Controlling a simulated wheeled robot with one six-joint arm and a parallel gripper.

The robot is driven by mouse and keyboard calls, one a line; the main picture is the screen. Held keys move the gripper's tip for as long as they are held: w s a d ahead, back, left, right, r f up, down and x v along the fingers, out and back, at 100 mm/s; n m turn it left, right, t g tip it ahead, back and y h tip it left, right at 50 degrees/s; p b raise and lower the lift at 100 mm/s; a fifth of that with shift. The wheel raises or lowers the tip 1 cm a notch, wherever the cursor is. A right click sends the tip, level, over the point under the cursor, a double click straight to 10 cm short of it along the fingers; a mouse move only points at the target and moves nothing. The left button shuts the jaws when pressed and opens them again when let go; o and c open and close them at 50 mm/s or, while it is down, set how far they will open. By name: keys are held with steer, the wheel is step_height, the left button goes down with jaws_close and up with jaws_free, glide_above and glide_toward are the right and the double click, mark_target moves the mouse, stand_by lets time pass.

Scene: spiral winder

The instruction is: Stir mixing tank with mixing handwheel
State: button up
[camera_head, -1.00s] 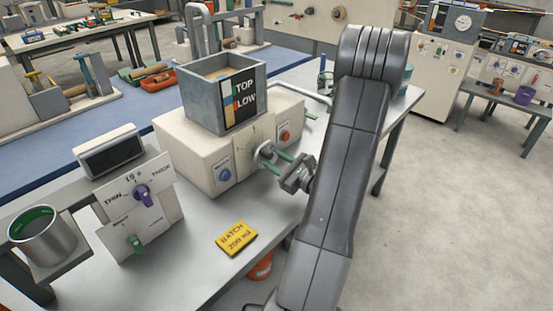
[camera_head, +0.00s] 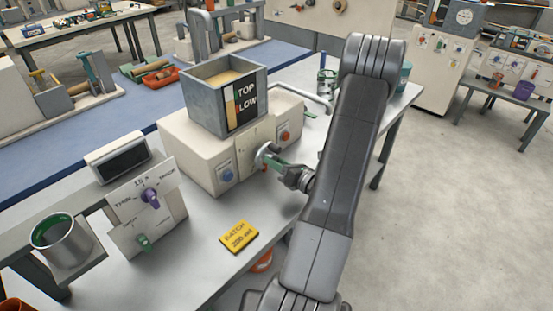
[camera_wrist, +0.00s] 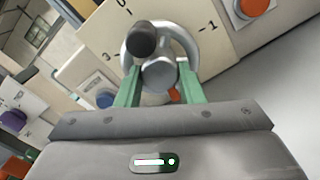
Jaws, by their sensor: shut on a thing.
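The mixing tank (camera_head: 205,103) is a grey open square box with pale tan material inside and a TOP/LOW label. It sits on a cream machine base (camera_head: 190,150). The mixing handwheel (camera_head: 264,152), a small grey wheel, is on the base's front. The wrist view shows its rim (camera_wrist: 189,45), a black knob (camera_wrist: 142,40) at upper left and an orange-red pointer (camera_wrist: 173,96) below. My gripper (camera_head: 271,161) is at the wheel, its green fingers (camera_wrist: 158,84) shut on the wheel's central hub. The far side of the wheel is hidden.
Blue (camera_head: 227,174) and orange (camera_head: 285,136) buttons flank the wheel. A panel with a purple knob (camera_head: 150,196), a dark display (camera_head: 117,158) and a metal cup (camera_head: 62,240) stand at left. A yellow batch card (camera_head: 239,237) lies in front. The bench between is clear.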

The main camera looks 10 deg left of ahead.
steer(key=shift+m, duration=0.6)
steer(key=shift+p, duration=0.3)
steer(key=o, duration=1)
steer(key=b+v, duration=0.2)
steer(key=v, duration=1.1)
steer(key=shift+s+d, duration=0.2)
steer(key=shift+d, duration=0.15)
